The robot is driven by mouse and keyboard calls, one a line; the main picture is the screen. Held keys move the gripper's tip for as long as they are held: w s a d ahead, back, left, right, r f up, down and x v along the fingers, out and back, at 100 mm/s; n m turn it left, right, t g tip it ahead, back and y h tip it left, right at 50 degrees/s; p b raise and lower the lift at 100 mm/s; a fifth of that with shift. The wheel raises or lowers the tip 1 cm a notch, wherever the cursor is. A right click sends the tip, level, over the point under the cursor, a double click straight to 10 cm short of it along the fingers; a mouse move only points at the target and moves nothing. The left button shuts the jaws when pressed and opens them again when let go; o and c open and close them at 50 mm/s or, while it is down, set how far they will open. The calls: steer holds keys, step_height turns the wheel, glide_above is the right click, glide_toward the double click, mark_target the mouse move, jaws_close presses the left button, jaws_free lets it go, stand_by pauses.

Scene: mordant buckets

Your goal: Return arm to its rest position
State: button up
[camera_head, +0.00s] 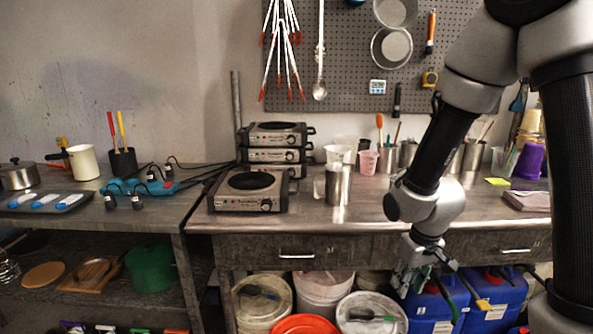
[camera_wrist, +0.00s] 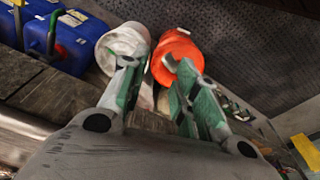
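My gripper (camera_head: 422,268) hangs at the front of the metal workbench, in front of its drawers and over the blue jugs at the lower right. In the wrist view, my gripper (camera_wrist: 160,88) has its two green-padded fingers apart with nothing held between them. Past the fingers lie a white bucket (camera_wrist: 121,45) and an orange-red bucket or lid (camera_wrist: 178,52). I cannot tell the exact gap between my gripper and the blue jugs.
Lidded buckets (camera_head: 262,303) and a red lid (camera_head: 303,325) stand low under the bench. Blue jugs (camera_head: 430,308) are beside them. On the bench (camera_head: 300,222) are hot plates (camera_head: 250,190), a metal pitcher (camera_head: 338,185) and several cups. A pegboard (camera_head: 345,60) hangs behind.

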steer(key=s+d+r+m+t, duration=0.1)
steer(key=s+d+r, duration=0.2)
steer(key=s+r, duration=0.2)
steer(key=s+d+r+m+t, duration=0.1)
steer(key=s+d+r, duration=0.2)
steer(key=r, duration=0.8)
steer(key=s+d+r+m, duration=0.1)
steer(key=s+d+r, duration=0.2)
steer(key=s+r, duration=0.4)
steer(key=shift+d+r+t, duration=0.25)
steer(key=shift+r+t, duration=0.15)
steer(key=shift+r, duration=0.05)
